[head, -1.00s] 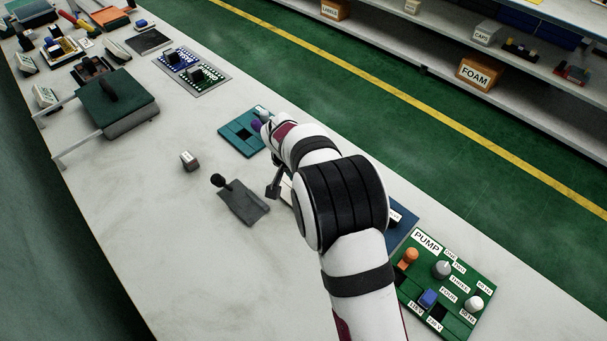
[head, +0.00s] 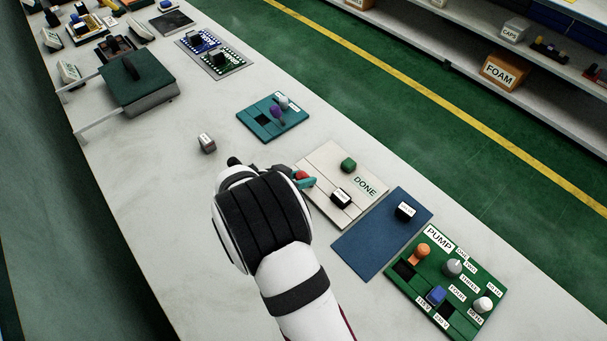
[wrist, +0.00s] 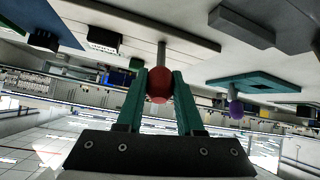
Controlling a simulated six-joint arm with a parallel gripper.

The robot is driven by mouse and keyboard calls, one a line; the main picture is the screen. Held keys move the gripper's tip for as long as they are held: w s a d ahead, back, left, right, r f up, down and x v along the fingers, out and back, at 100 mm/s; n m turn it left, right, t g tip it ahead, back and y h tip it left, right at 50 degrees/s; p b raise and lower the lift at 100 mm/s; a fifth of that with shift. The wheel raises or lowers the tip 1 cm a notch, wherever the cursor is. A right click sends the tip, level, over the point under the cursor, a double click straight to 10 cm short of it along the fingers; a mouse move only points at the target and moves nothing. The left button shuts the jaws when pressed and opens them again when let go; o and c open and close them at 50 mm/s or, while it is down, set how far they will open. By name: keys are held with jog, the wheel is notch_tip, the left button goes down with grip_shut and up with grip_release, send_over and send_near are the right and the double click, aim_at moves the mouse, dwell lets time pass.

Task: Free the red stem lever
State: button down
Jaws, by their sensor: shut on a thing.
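The red stem lever shows in the wrist view as a red ball knob (wrist: 159,86) on a thin grey stem (wrist: 161,55). My gripper (wrist: 159,88) has its two teal fingers shut on the knob, one on each side. The stem runs to the edge of a pale panel; I cannot tell how it is fixed there. In the head view a bit of red knob (head: 301,175) shows beside a teal fingertip (head: 307,184) at the left edge of the cream DONE panel (head: 325,159). My wrist hides most of it.
The DONE panel bears a green knob (head: 348,165) and a black labelled block (head: 341,196). A blue mat (head: 370,244) and a green PUMP panel (head: 400,291) lie to the right. A teal plate (head: 258,119) with a purple lever (head: 277,113) lies beyond.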

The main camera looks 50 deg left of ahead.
jog(key=shift+s+f, duration=0.1)
dwell(0.3)
jog(key=c, duration=0.5)
grip_release()
jog(key=shift+c, duration=0.2)
jog(key=v, duration=1.5)
jog(key=shift+s+r, duration=0.25)
jog(key=shift+s, duration=0.1)
jog(key=shift+d, duration=0.1)
